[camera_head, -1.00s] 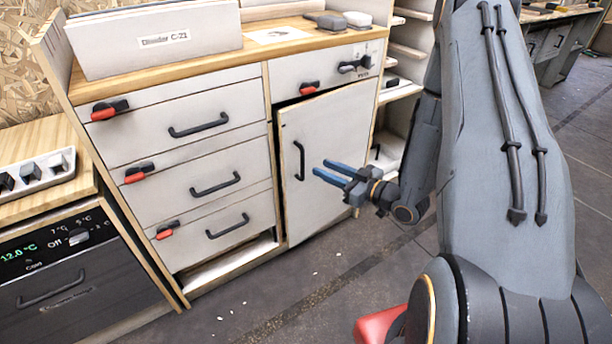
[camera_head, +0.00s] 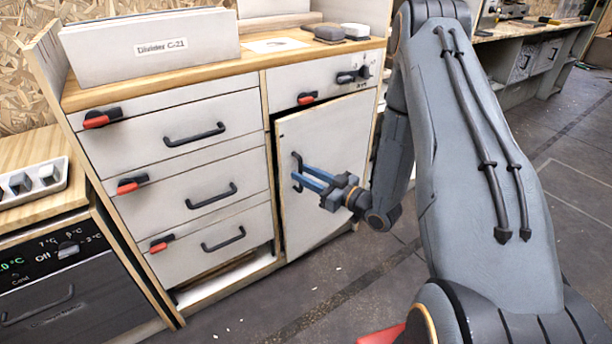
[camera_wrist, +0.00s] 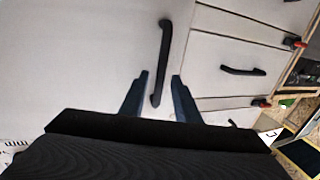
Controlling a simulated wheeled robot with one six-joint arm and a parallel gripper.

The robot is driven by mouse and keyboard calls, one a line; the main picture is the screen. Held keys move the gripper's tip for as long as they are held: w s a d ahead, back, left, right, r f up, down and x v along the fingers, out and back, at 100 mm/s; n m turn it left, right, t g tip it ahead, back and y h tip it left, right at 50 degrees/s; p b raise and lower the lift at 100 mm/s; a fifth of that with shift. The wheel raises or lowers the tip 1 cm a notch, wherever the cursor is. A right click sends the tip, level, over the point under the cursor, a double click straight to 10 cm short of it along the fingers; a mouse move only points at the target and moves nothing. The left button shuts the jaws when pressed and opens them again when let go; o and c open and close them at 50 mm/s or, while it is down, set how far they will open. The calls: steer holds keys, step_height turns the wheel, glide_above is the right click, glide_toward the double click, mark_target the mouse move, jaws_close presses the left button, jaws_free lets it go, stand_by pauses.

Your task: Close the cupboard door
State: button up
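The cupboard door (camera_head: 328,142) is a white panel at the right of the cabinet. It stands slightly ajar, with a dark gap along its left edge. Its black vertical handle (camera_head: 296,170) is near that left edge. My gripper (camera_head: 297,179) has blue fingers and is at the lower part of the handle. In the wrist view the fingers (camera_wrist: 157,88) are apart, and the lower end of the handle (camera_wrist: 163,55) shows between them. I cannot tell whether a finger touches the handle or the door. The handle's lower part is partly hidden by the fingers in the head view.
White drawers (camera_head: 190,190) with black handles and red latches stand left of the door. A wooden worktop (camera_head: 220,83) holds a divider box (camera_head: 150,42). A dark appliance (camera_head: 60,280) is at lower left. The floor (camera_head: 310,290) before the cabinet is mostly clear.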

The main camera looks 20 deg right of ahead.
mark_target(296, 187)
jaws_close()
steer(key=x, duration=0.3)
steer(key=shift+w+a, duration=0.1)
steer(key=shift+w, duration=0.55)
jaws_free()
steer(key=shift+a, duration=0.3)
steer(key=shift+d, duration=0.1)
steer(key=shift+d, duration=0.1)
